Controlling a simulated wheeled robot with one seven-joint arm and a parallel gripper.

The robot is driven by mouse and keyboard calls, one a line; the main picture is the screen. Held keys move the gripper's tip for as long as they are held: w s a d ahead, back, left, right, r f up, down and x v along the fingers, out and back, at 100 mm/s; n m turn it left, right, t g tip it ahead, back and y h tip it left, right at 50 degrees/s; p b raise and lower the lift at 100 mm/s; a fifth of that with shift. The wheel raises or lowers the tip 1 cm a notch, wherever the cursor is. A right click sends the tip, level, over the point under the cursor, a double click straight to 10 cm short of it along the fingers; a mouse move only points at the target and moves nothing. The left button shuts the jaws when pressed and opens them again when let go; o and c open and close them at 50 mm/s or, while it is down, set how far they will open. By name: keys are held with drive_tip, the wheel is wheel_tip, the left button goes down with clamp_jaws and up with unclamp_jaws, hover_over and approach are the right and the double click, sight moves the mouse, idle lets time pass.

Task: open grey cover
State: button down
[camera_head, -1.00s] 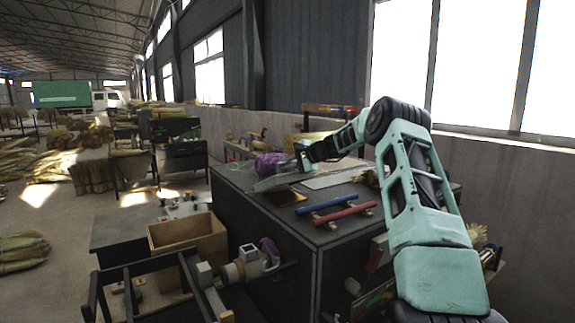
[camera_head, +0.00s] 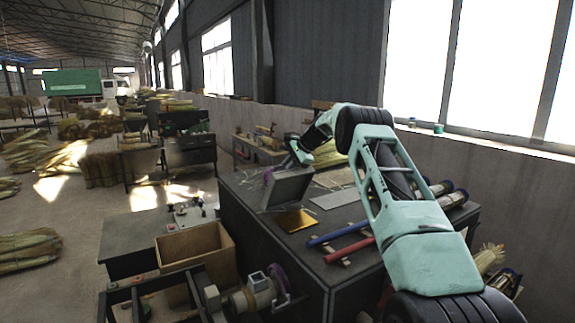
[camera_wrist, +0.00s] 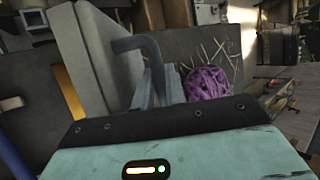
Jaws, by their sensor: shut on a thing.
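The grey cover (camera_head: 287,188) stands tilted up on top of the dark cabinet (camera_head: 262,228). A gold-coloured plate (camera_head: 295,220) lies uncovered in front of it. My gripper (camera_head: 292,161) is at the cover's upper back edge, partly hidden by the cover in the head view. In the wrist view my gripper (camera_wrist: 158,90) is shut on the cover's bent grey handle (camera_wrist: 140,45). The cover's pale side (camera_wrist: 85,60) fills the left of that view, with a strip of the gold plate (camera_wrist: 70,92) beyond it.
A purple ball of twine (camera_wrist: 208,84) lies beside my fingers among loose straw. A blue bar (camera_head: 337,234) and a red bar (camera_head: 349,250) lie on the cabinet's front. A flat grey plate (camera_head: 335,199) lies right of the cover. An open wooden box (camera_head: 195,250) stands left.

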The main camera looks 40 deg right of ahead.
drive_tip(key=shift+w+d+f, duration=0.1)
drive_tip(key=shift+w, duration=0.15)
idle(0.4)
drive_tip(key=c, duration=1.5)
unclamp_jaws()
drive_tip(key=shift+o, duration=0.2)
drive_tip(key=b+v, duration=0.4)
drive_tip(key=v, duration=1.3)
drive_tip(key=shift+d+r+b, duration=0.2)
drive_tip(key=shift+r+b, duration=0.1)
drive_tip(key=shift+w, duration=0.1)
